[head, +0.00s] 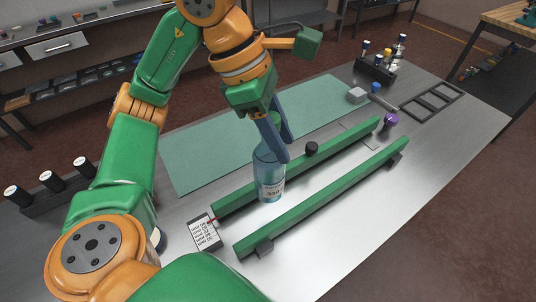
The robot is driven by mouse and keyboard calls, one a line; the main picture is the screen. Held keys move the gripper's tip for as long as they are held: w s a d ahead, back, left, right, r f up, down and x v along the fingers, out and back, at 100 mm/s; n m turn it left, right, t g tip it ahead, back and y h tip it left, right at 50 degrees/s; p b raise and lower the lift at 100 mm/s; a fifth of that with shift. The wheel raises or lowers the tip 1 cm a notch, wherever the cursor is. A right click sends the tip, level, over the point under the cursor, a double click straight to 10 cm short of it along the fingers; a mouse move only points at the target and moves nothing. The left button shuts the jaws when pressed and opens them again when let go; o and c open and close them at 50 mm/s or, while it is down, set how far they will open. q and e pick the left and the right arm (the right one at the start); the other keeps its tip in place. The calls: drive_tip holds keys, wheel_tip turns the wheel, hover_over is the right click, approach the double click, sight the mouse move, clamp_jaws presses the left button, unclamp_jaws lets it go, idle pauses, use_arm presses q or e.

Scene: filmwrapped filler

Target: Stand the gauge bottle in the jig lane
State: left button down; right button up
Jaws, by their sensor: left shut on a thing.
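The gauge bottle (271,183) is a clear bluish bottle with a white label and a green cap partly hidden by the fingers. It is upright. My left gripper (277,143) comes down from above and is shut on its upper part. The jig lane (309,192) is the strip between two long green rails that run from front left to back right. The bottle's base shows between the rails near the front end. I cannot tell whether it touches the table. My right gripper is not in view.
A black knob (311,149) sits at the far rail and a purple-topped item (390,121) near the rails' back end. A green mat (210,146) lies behind. A black rack (376,70) with small bottles stands at the back right.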

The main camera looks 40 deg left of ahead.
sight(277, 181)
use_arm(q)
drive_tip(key=f, duration=0.7)
drive_tip(key=s+f, duration=0.1)
drive_tip(key=f, duration=0.2)
drive_tip(key=shift+f+b, duration=0.25)
drive_tip(key=shift+b, duration=0.15)
drive_tip(key=shift+w+f, duration=0.1)
drive_tip(key=shift+f, duration=0.1)
drive_tip(key=shift+w, duration=0.1)
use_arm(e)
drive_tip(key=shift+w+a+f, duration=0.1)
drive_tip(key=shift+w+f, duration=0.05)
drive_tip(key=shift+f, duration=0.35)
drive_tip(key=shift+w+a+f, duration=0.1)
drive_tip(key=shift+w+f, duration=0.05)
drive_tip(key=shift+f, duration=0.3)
use_arm(q)
drive_tip(key=shift+a+f, duration=0.1)
drive_tip(key=shift+f, duration=0.05)
drive_tip(key=c, duration=0.5)
unclamp_jaws()
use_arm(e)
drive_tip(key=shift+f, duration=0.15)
